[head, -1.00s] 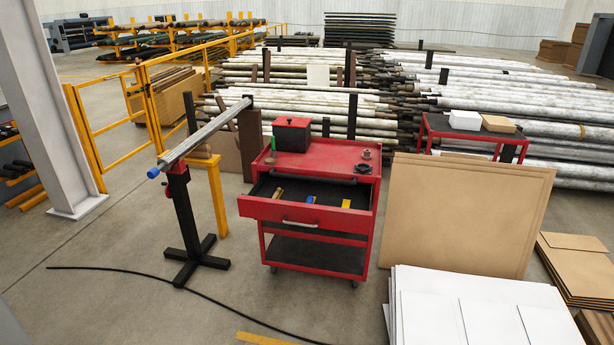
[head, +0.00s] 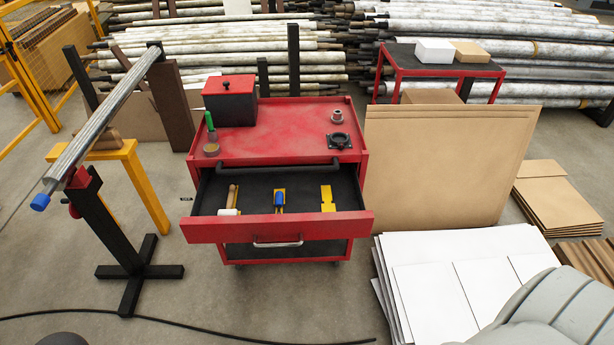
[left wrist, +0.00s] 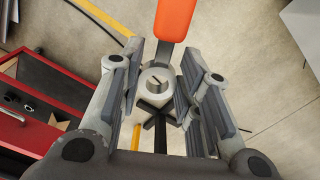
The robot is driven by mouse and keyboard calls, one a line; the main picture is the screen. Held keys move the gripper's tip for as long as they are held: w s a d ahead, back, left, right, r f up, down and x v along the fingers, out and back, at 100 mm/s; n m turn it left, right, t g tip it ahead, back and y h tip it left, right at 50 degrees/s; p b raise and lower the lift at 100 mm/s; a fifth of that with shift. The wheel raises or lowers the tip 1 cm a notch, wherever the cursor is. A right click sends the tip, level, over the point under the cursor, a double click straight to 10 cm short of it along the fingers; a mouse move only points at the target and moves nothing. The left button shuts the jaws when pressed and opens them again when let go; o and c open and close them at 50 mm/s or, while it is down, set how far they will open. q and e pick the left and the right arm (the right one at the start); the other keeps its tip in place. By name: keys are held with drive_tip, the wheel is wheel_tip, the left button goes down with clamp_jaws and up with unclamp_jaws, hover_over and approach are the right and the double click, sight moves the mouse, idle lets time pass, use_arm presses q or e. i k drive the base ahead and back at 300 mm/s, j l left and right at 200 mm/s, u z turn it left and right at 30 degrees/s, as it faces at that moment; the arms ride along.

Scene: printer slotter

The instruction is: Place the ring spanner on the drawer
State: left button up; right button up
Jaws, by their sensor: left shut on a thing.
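The red tool cart's drawer (head: 277,229) is pulled open in the head view, with a dark lining. A light-headed tool with a wooden handle (head: 232,197), a blue-and-yellow item (head: 280,201) and a yellow item (head: 327,200) lie in it, with bare lining between them. In the left wrist view my left gripper (left wrist: 160,80) is shut on a tool with an orange handle and a round grey head, apparently the ring spanner (left wrist: 175,18). The handle points toward the top of that view. Neither gripper shows in the head view.
The cart top holds a red-lidded black box (head: 230,103), a green-handled item (head: 211,126) and a dark flanged part (head: 339,141). A roller on a black stand (head: 118,230) stands left of the cart. Cardboard (head: 455,175) and white sheets (head: 460,280) stand right.

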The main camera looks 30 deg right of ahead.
sight(327, 201)
drive_tip(key=i+z, duration=0.15)
drive_tip(key=i, duration=0.35)
drive_tip(key=i+j+z, duration=0.1)
drive_tip(key=i, duration=0.4)
drive_tip(key=i+j+z, duration=0.15)
drive_tip(key=i, duration=0.35)
drive_tip(key=z, duration=2.2)
